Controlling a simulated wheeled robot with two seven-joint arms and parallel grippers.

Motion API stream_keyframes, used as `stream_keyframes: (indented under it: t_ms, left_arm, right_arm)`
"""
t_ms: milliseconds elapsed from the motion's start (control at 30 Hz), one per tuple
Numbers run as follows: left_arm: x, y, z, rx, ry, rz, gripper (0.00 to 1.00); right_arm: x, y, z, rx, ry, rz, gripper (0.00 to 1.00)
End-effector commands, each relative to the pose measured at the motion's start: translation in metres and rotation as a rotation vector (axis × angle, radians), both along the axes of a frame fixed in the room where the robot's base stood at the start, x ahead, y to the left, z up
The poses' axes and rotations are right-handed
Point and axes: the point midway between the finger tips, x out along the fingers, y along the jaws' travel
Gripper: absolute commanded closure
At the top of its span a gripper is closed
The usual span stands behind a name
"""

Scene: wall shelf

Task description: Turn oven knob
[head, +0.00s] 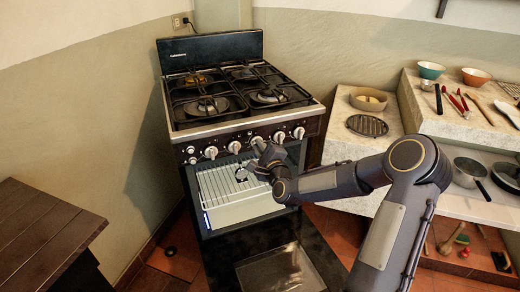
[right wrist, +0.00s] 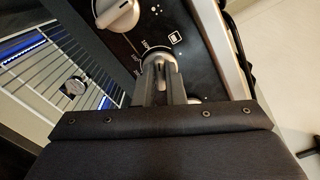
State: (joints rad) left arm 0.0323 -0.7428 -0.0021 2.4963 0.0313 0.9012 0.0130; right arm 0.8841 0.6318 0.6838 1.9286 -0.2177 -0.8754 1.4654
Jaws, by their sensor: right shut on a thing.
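The stove (head: 240,100) has a dark front panel with a row of several silver knobs (head: 211,152). My right gripper (head: 260,150) reaches the panel right of its middle. In the right wrist view its two fingers (right wrist: 160,84) are closed around the sides of one oven knob (right wrist: 160,64), with printed marks beside it. Another silver knob (right wrist: 117,12) sits at the upper left of that view, apart from the fingers. The held knob is mostly covered by my gripper in the head view. My left gripper is not in view.
The oven door (head: 280,268) hangs open below, and a wire rack (head: 222,180) shows in the lit oven. A stepped shelf (head: 470,128) with bowls, pans and utensils stands right. A dark wooden table (head: 40,230) is at lower left.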

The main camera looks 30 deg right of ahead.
Motion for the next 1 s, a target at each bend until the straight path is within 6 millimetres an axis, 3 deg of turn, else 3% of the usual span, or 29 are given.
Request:
stream_keyframes:
  t_ms: [267,1000]
  left_arm:
    - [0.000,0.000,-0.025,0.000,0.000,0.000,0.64]
    - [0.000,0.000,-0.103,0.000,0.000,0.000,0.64]
  right_arm:
    - [0.000,0.001,-0.005,-0.174,0.025,0.000,1.00]
    - [0.000,0.001,-0.008,-0.864,0.132,0.000,1.00]
